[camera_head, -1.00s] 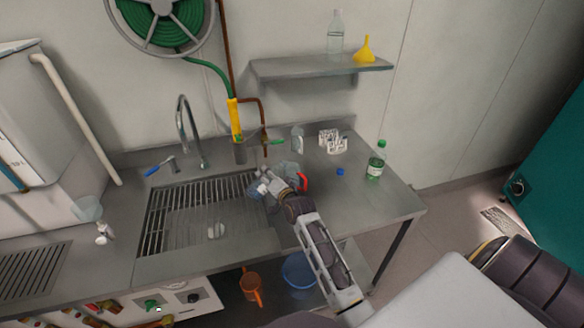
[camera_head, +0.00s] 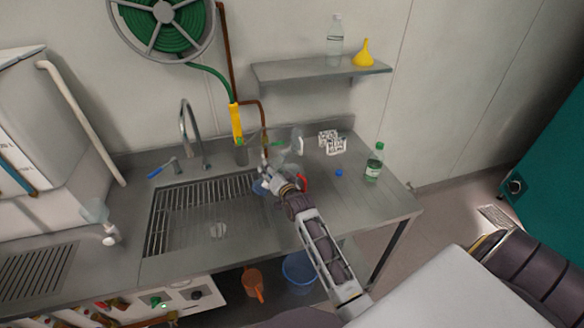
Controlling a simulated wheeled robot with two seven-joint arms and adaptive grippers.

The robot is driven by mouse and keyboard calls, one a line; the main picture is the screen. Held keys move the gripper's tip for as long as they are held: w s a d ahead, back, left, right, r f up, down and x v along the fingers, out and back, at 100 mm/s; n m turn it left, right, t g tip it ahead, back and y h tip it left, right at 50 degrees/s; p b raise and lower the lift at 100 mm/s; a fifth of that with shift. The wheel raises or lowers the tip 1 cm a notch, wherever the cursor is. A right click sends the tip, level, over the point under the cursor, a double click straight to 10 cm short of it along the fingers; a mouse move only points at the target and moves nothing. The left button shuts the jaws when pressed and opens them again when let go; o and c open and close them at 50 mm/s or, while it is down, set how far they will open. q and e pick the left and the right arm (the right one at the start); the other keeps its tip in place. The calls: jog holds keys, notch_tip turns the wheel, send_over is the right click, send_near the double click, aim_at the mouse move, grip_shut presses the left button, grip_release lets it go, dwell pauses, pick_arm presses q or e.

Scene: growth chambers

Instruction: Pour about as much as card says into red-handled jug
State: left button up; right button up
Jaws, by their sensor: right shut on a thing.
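My right gripper (camera_head: 265,174) is over the right edge of the sink grate, closed on a small clear vessel that its fingers largely hide. Bluish clear material (camera_head: 259,188) shows beside the fingers. The red handle (camera_head: 304,182) of a jug shows just right of the gripper. That jug's body is mostly hidden by my arm, and I cannot tell whether any liquid is in it. A white piece with dark marks (camera_head: 332,142), perhaps the card, stands at the back of the counter; its marks are unreadable. My left gripper is not in view.
A green-capped bottle (camera_head: 374,163) and a blue cap (camera_head: 339,173) are on the right counter. Clear ware (camera_head: 297,141) stands near the wall. The tap (camera_head: 188,125) rises behind the sink grate (camera_head: 190,215). A shelf (camera_head: 290,72) holds a clear bottle (camera_head: 335,40) and yellow funnel (camera_head: 363,53).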

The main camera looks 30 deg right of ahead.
jog(key=shift+d+r+n, duration=0.15)
jog(key=shift+r+n, duration=0.15)
jog(key=shift+n, duration=0.3)
jog(key=shift+a+f+n+h+b, duration=0.1)
jog(key=shift+f+n+h+b, duration=0.1)
jog(key=shift+f+n+b, duration=0.4)
jog(key=shift+a+f+n+h+b, duration=0.1)
jog(key=shift+f+h+b, duration=0.2)
jog(key=shift+f, duration=0.6)
jog(key=shift+a+f+n+t+b, duration=0.1)
jog(key=shift+f+n+t+b, duration=0.3)
jog(key=shift+f+n+b, duration=0.25)
jog(key=shift+a+n, duration=0.1)
jog(key=shift+n, duration=0.15)
jog(key=shift+a+f+n+t+b, duration=0.1)
jog(key=shift+n+t+b, duration=0.55)
jog(key=shift+n, duration=0.95)
